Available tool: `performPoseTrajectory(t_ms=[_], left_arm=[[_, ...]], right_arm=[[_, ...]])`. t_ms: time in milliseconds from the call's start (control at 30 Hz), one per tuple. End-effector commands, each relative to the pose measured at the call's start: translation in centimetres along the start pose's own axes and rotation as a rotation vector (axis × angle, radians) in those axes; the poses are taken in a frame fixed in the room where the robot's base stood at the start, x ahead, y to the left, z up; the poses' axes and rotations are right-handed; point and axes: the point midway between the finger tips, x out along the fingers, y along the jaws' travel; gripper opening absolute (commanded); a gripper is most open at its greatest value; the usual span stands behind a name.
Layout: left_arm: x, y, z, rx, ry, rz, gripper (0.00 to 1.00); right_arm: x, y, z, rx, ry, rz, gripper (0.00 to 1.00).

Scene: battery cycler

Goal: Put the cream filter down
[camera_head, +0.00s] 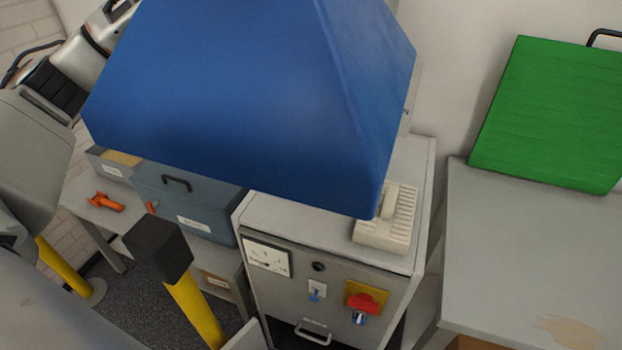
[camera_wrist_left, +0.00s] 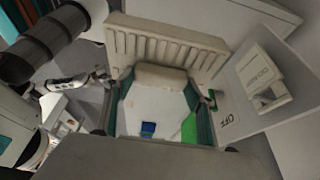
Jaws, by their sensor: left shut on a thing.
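The cream filter (camera_head: 385,236) is a ribbed block with a raised bar. In the head view it shows at the right of the grey cabinet's top (camera_head: 310,228), below the blue hood-like shape. I cannot tell whether it rests on the top or hangs just above it. In the left wrist view the ribbed cream filter (camera_wrist_left: 165,45) lies across the top, its bar between the teal-edged fingers of my left gripper (camera_wrist_left: 160,88), which is shut on it. The blue shape hides that gripper in the head view. My right gripper is not in view.
The large blue shape (camera_head: 250,90) covers the upper middle. The cabinet front has a gauge (camera_head: 267,257) and a red switch (camera_head: 362,301). A green panel (camera_head: 550,115) stands on the right table (camera_head: 510,250). A dark-headed yellow post (camera_head: 195,312) stands front left. A blue-grey box (camera_head: 188,202) is behind.

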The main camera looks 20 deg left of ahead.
Motion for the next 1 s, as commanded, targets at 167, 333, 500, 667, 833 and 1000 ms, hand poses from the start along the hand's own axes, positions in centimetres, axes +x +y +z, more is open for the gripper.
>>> performPoseTrajectory(t_ms=[167, 333, 500, 667, 833, 1000], left_arm=[[4.7, 0.1, 1.9, -0.002, 0.0, 0.004, 0.12], [8.5, 0.1, 3.5, -0.003, 0.001, 0.005, 0.12], [11.5, 0.1, 4.7, -0.002, 0.001, 0.003, 0.12], [12.5, 0.1, 5.2, -0.001, 0.001, 0.0, 0.12], [13.6, 0.1, 5.6, -0.002, 0.001, 0.001, 0.12], [15.9, 0.1, 6.6, -0.003, 0.001, 0.003, 0.12]], right_arm=[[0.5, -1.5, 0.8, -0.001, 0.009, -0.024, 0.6], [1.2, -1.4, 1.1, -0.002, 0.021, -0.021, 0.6], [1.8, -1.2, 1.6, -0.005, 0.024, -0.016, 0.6], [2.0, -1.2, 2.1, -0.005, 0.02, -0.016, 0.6], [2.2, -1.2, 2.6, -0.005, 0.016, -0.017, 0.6], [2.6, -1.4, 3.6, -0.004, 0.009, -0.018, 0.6]])
